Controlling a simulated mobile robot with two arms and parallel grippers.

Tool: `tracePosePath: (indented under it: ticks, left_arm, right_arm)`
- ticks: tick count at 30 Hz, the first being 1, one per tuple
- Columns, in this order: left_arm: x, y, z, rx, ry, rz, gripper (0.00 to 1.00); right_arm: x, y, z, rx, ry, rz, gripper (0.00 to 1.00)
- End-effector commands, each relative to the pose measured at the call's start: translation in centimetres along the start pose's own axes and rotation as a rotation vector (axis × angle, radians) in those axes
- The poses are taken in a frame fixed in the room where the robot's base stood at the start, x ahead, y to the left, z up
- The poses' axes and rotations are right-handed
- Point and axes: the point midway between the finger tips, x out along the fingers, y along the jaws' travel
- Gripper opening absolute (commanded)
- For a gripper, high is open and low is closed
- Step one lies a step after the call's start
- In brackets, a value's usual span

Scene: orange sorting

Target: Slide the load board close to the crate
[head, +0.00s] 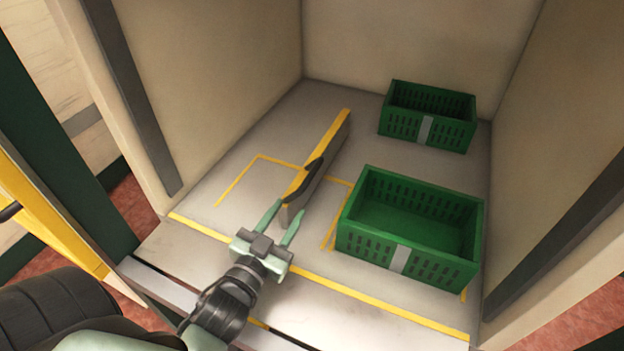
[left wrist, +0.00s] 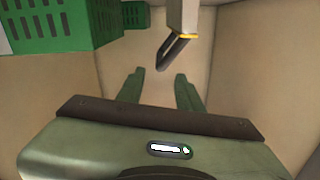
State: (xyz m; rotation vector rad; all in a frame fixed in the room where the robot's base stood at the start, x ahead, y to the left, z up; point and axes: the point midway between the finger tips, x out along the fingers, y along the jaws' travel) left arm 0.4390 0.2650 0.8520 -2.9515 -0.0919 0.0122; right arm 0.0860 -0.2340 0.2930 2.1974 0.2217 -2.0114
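The load board (head: 325,165) is a narrow grey upright board with a yellow top edge and a dark handle (head: 303,180) on it. It stands on the grey floor, left of the near green crate (head: 385,243), with a gap between them. My left gripper (head: 289,208) is open at the near end of the board. In the left wrist view the gripper (left wrist: 159,84) has nothing between its fingers. The board (left wrist: 182,14) and its dark handle (left wrist: 176,52) show ahead of the fingers there. My right gripper is in neither view.
A second green crate (head: 400,125) stands at the back right. Both crates look empty. Beige walls (head: 220,70) enclose the left, back and right. Yellow lines (head: 235,182) mark the floor, and the floor left of the board is clear.

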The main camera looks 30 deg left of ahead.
Motion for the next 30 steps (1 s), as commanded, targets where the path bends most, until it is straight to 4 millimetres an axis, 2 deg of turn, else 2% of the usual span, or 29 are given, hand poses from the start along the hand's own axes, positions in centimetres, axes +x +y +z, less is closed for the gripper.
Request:
tracePosePath:
  ticks: [5, 12, 18, 24, 30]
  left_arm:
    - [2.4, -0.1, -0.3, 0.002, 0.004, 0.0, 0.36]
    - [7.2, 0.0, -0.3, 0.001, 0.003, 0.001, 0.36]
    - [10.2, 0.0, -0.2, 0.001, 0.001, 0.0, 0.36]
    - [11.6, 0.0, -0.2, 0.0, 0.0, 0.001, 0.36]
    - [11.7, 0.0, -0.1, 0.0, 0.0, 0.001, 0.36]
  right_arm:
    - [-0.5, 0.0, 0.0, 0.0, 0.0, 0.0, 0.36]
    - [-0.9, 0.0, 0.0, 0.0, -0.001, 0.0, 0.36]
    - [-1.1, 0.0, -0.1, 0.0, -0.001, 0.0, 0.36]
    - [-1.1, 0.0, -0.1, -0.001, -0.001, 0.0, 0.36]
    - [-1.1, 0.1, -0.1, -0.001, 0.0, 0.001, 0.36]
